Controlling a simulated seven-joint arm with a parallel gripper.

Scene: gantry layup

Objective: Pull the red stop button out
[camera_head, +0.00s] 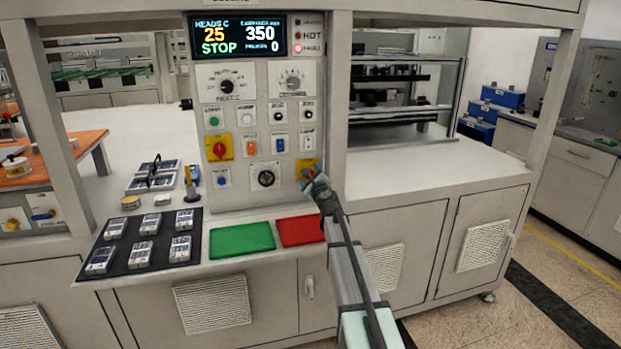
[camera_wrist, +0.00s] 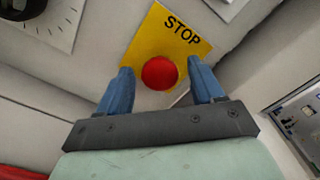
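The red stop button (camera_wrist: 159,73) sits on a yellow plate marked STOP (camera_wrist: 176,34) in the wrist view. My gripper (camera_wrist: 160,84) is open, with one blue finger on each side of the button. Gaps show between the fingers and the button, and I cannot tell how close the tips are to the panel. In the head view the yellow plate (camera_head: 308,165) shows at the panel's lower right, and my gripper (camera_head: 312,180) is in front of it. The red button is hidden there behind my gripper.
The control panel (camera_head: 235,193) carries knobs, switches and a red rotary switch on yellow (camera_head: 219,148). Its display (camera_head: 238,35) reads STOP. A green mat (camera_head: 241,240) and a red mat (camera_head: 300,231) lie below. A black tray (camera_head: 124,268) holds several small devices. The counter at right is clear.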

